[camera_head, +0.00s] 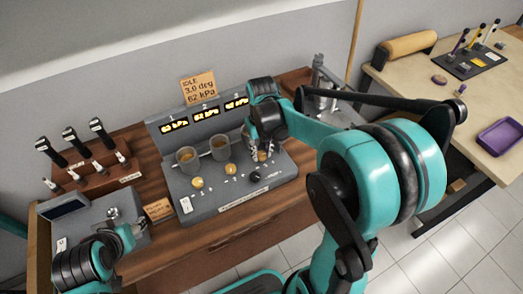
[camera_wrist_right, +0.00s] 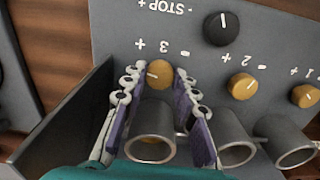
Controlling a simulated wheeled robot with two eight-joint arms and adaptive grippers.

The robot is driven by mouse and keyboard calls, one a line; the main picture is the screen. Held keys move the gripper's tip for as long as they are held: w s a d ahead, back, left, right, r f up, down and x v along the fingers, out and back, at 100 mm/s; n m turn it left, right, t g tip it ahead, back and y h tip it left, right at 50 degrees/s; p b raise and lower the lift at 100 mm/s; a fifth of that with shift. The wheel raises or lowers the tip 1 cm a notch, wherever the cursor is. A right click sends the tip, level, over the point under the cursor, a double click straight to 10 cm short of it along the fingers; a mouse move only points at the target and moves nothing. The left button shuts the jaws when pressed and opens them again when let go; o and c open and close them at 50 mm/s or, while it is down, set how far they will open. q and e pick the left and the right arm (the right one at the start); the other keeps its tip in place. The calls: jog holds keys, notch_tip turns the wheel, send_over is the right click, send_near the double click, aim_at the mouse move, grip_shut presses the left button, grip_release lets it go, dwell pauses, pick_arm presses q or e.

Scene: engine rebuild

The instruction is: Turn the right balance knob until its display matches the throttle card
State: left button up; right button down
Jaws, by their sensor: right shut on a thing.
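The throttle card (camera_head: 199,88) reads IDLE, 3.0 deg, 62 kPa and stands behind the grey balance console (camera_head: 190,207). Display 1 (camera_head: 174,124) seems to read 63 kPa and display 2 (camera_head: 206,114) 62 kPa. Display 3 (camera_head: 237,102) is lit, but its digits are too small to read surely. My right gripper (camera_head: 262,154) is at the console's right side, shut on the right balance knob (camera_wrist_right: 159,74), marked 3. Its fingers flank the knob in the wrist view. My left gripper (camera_head: 128,236) is at lower left, its fingers unclear, away from the knobs.
Knob 2 (camera_wrist_right: 242,86), knob 1 (camera_wrist_right: 305,95) and the black STOP knob (camera_wrist_right: 221,28) are close by. Grey cups (camera_head: 188,159) stand behind the knobs. A rack of black-handled levers (camera_head: 95,165) is at left. A side table (camera_head: 425,75) holds a purple tray (camera_head: 500,138).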

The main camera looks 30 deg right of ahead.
dwell(0.3)
jog(key=c, duration=1.2)
grip_release()
jog(key=shift+r, duration=0.1)
notch_tip(320, 180, up, 12)
jog(key=shift+f, duration=0.1)
jog(key=t, duration=0.3)
send_near(261, 155)
jog(key=s+a+r, duration=0.2)
jog(key=s+a, duration=0.1)
jog(key=shift+s+a+f+t+b, duration=0.2)
jog(key=shift+s+a+f+t, duration=0.25)
jog(key=shift+s+f+t, duration=0.35)
jog(key=shift+s+a+f+t+b, duration=0.15)
jog(key=shift+s+a+f+t, duration=0.4)
jog(key=shift+s+f, duration=0.4)
jog(key=shift+s+a+f+t+b, duration=0.2)
jog(key=shift+s+a+f+t, duration=0.2)
jog(key=shift+s+f+t, duration=0.5)
